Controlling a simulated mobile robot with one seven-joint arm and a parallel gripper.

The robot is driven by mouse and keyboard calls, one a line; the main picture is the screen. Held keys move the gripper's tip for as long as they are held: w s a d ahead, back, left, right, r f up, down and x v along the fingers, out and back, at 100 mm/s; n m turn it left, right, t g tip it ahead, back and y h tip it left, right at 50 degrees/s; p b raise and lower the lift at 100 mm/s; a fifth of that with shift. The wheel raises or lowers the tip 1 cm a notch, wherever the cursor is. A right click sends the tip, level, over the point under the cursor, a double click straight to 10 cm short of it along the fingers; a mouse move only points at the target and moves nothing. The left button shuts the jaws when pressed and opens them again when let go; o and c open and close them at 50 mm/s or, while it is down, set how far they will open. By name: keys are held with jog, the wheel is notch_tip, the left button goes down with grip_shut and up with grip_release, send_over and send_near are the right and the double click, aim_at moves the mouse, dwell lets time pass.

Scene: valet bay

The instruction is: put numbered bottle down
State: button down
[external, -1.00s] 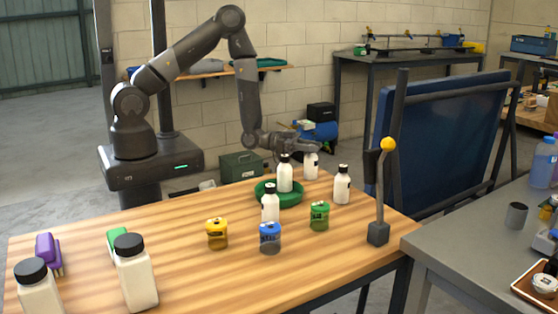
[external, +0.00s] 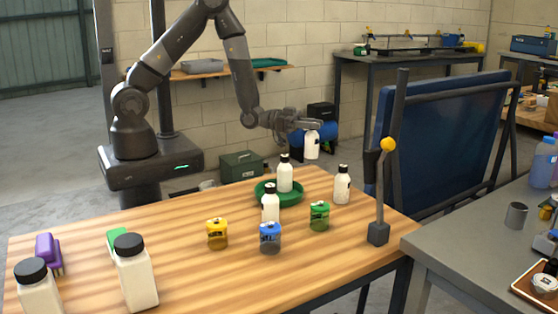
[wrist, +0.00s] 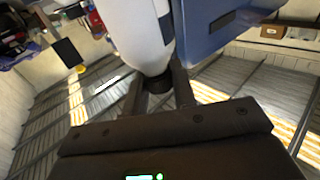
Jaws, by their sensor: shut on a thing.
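My gripper (external: 310,126) is shut on a white bottle (external: 312,146), which hangs upright below it, above the far edge of the table. In the wrist view the same bottle (wrist: 135,35) has a dark cap between my fingers (wrist: 160,92) and a dark patch on its side. Three similar white bottles have black caps: one stands in the green round tray (external: 293,201), one (external: 270,206) just in front of it, one (external: 342,190) to its right. Dark labels show on some; no number is legible.
On the wooden table (external: 180,270) stand yellow (external: 217,233), blue (external: 270,238) and green (external: 319,215) jars, and two large black-capped bottles at left. A yellow-knobbed lever (external: 381,190) rises at the right corner, with a blue panel (external: 440,140) behind it.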

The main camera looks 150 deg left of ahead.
jog(key=shift+r, duration=1.85)
notch_tip(320, 180, up, 4)
jog(key=shift+f, duration=0.1)
jog(key=w+d+m+t+h, duration=0.25)
jog(key=d+m+h, duration=0.2)
jog(key=d, duration=0.45)
jog(key=w+d+m+t+h, duration=0.1)
jog(key=w+d+m+h, duration=0.25)
jog(key=d+h, duration=0.45)
notch_tip(320, 180, down, 14)
jog(key=d+y, duration=0.1)
jog(key=d, duration=0.1)
jog(key=shift+f+n+y, duration=0.15)
jog(key=shift+n+y, duration=0.15)
jog(key=shift+y, duration=0.05)
jog(key=shift+f, duration=0.15)
jog(key=c, duration=1.2)
grip_release()
